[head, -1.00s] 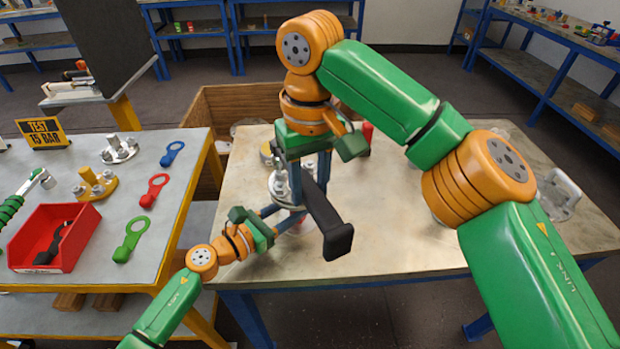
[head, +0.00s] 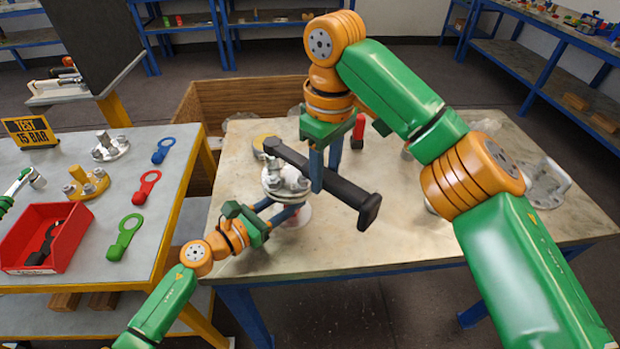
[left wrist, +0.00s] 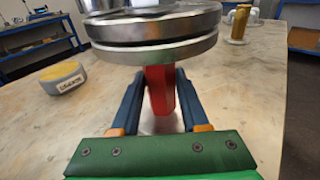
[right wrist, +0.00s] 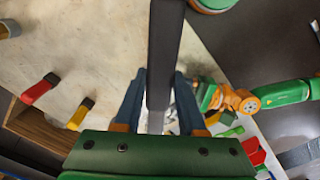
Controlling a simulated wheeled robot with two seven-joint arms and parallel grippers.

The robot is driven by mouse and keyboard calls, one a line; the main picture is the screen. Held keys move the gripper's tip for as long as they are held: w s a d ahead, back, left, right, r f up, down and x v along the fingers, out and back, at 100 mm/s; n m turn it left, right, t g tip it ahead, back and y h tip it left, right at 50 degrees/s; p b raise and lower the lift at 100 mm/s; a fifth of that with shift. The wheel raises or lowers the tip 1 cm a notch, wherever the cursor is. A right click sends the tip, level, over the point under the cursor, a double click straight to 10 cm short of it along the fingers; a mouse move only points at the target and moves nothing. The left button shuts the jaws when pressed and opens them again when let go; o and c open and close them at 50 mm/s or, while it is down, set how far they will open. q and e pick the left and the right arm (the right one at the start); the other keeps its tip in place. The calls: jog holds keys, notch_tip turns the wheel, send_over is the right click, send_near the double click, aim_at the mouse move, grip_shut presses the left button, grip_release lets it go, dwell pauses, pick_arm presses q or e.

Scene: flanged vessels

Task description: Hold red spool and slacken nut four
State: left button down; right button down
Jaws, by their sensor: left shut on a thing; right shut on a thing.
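The red spool (left wrist: 160,92) stands on the table, its red neck showing below a pair of steel flanges (left wrist: 150,38). My left gripper (head: 284,212) is shut on that neck, one blue finger on each side. In the head view the flange top (head: 285,180) carries several nuts and bolts; I cannot tell which is nut four. My right gripper (head: 326,178) is shut on a long dark bar-like tool (head: 345,195), above and beside the flange. The tool also shows in the right wrist view (right wrist: 166,40). Whether it touches a nut is hidden.
A yellow-topped grey disc (left wrist: 62,78) lies behind the spool, and a red-handled item (head: 358,130) stands at the back. The left table holds coloured ring tags (head: 124,238) and a red bin (head: 45,240). The front right tabletop is clear.

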jog(key=shift+w+d+r+n, duration=0.1)
jog(key=shift+w+d+n, duration=0.35)
jog(key=shift+n, duration=0.05)
notch_tip(320, 180, up, 5)
jog(key=shift+f, duration=0.1)
dwell(0.6)
pick_arm(q)
jog(key=shift+c, duration=1.6)
grip_release()
